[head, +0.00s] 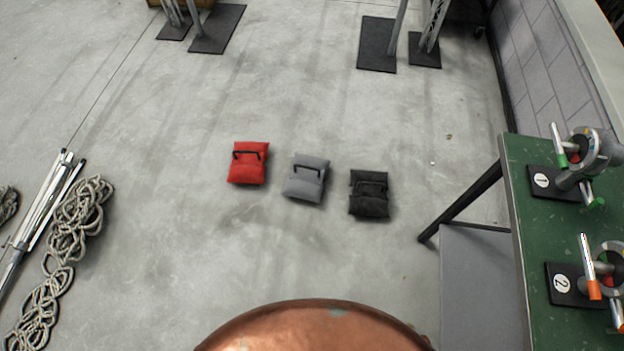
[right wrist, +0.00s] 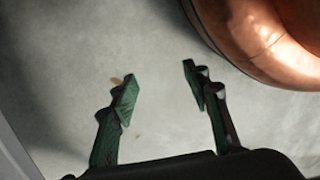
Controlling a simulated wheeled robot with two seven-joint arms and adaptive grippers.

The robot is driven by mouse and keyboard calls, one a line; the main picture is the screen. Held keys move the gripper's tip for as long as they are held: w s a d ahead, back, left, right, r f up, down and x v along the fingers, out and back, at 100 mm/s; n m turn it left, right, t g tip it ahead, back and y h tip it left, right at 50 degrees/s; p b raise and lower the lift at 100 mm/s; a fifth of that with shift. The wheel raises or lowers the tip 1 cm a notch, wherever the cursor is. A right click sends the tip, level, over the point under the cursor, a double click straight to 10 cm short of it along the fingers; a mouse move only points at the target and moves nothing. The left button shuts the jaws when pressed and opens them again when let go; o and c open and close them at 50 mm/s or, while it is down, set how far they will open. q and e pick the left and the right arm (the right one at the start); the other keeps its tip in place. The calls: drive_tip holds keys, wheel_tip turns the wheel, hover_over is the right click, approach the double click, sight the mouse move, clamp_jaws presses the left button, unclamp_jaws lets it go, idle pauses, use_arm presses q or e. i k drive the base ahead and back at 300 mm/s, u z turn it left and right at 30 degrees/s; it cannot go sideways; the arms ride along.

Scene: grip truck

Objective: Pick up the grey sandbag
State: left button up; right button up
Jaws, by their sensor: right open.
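The grey sandbag (head: 305,184) lies on the concrete floor in the middle of the head view, with a dark handle on its top. It sits between a red sandbag (head: 248,168) on its left and a black sandbag (head: 369,205) on its right, with gaps between them. My right gripper (right wrist: 162,90) shows in the right wrist view, open and empty, with bare floor beyond its fingers. No sandbag shows in that view. My left gripper is in neither view.
A green table (head: 519,215) with numbered fixtures stands at the right, a grey shelf (head: 480,290) below it. Coiled rope (head: 75,220) and metal poles (head: 40,212) lie at the left. Stands on black plates (head: 377,45) are at the back. Floor around the sandbags is clear.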

sight(306, 181)
drive_tip(key=u, duration=3.85)
drive_tip(key=k, duration=0.5)
drive_tip(key=z, duration=1.9)
drive_tip(key=i, duration=0.8)
drive_tip(key=z, duration=0.45)
